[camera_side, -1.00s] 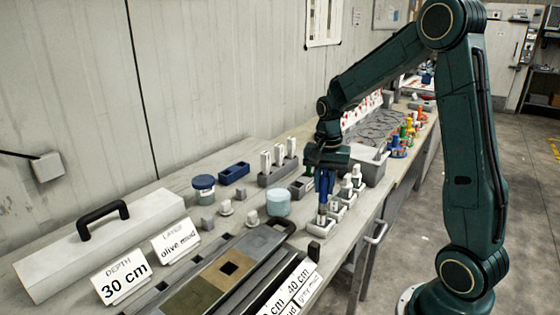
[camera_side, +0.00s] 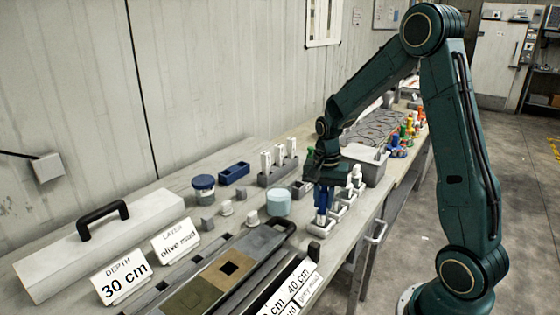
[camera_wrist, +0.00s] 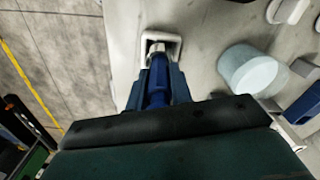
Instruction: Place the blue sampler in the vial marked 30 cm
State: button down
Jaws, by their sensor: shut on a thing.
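The blue sampler (camera_side: 322,203) is upright between the jaws of my gripper (camera_side: 324,186), which is shut on it. Its lower end is at a small white holder (camera_side: 320,228) at the bench's front edge. In the wrist view the sampler (camera_wrist: 157,82) lies between the two fingers, with its silver tip at the white holder (camera_wrist: 174,44). I cannot tell whether the tip is seated in the holder. A sign reading "DEPTH 30 cm" (camera_side: 122,277) stands at the front left. I see no readable 30 cm mark on any vial.
A long core liner (camera_side: 245,262) lies in front, with "40 cm" signs (camera_side: 298,281) beside it. A pale blue jar (camera_side: 278,203) stands left of the gripper. White vials (camera_side: 279,155) stand in a grey rack behind. Small white-capped items are close on the right.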

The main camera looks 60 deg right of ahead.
jog(key=shift+f, duration=0.15)
jog(key=c, duration=1.3)
grip_release()
jog(key=shift+o, duration=0.2)
notch_tip(320, 180, up, 12)
jog(key=shift+r, duration=0.2)
jog(key=shift+a, duration=0.1)
jog(key=s+a+r+n+t, duration=0.2)
jog(key=s+a+n, duration=0.5)
jog(key=s+a, duration=0.1)
jog(key=s+a+r+n+t, duration=0.3)
jog(key=s+a+n, duration=0.4)
jog(key=s+a, duration=0.1)
jog(key=shift+s+r+t, duration=0.25)
jog(key=shift+s+t, duration=0.05)
jog(key=shift+s, duration=0.05)
